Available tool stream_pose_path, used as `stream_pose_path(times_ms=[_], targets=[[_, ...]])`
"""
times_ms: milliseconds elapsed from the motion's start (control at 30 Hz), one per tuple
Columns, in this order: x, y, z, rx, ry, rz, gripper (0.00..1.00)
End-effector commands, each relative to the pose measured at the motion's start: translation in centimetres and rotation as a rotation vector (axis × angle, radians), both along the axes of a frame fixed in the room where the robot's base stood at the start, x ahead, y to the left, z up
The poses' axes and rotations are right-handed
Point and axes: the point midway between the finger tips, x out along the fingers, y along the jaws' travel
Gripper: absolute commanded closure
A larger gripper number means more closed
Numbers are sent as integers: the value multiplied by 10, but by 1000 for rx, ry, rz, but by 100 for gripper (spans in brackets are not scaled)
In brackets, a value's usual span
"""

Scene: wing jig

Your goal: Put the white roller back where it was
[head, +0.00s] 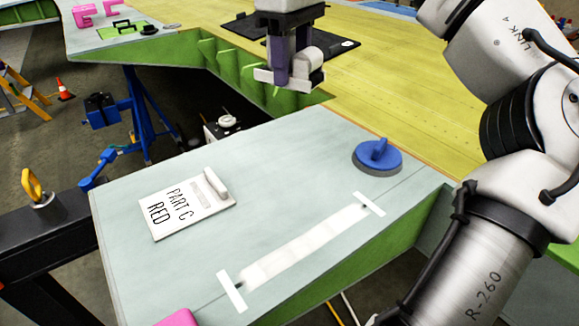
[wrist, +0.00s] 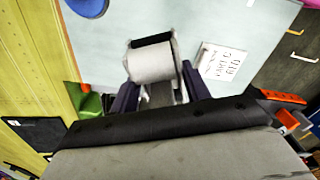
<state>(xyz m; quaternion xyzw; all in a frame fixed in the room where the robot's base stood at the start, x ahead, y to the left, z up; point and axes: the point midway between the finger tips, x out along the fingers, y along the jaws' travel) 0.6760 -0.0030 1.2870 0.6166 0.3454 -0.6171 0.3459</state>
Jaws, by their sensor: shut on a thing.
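My gripper (head: 290,66) is shut on the white roller (head: 308,72) and holds it in the air near the far edge of the pale blue-grey panel (head: 260,170). In the wrist view the roller (wrist: 153,62) is a thick white cylinder with a dark band, between my two dark fingers (wrist: 158,92). Its far end is partly hidden by the fingers in the head view. Nothing in the pictures marks for sure the spot where the roller stood earlier.
A long white strip (head: 300,245) with cross tapes lies near the front. A blue suction cup (head: 378,160) stands at the right. A black mat (head: 335,42) lies on the yellow-green wing.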

Motion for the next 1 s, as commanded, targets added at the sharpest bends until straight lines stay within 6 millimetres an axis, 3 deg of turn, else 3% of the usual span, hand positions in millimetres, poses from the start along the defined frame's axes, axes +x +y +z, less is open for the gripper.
stream_pose_path(times_ms=[600,1000], targets=[[-1,0,-141,4,2,2,78],[0,0,-177,1,1,-2,78]])
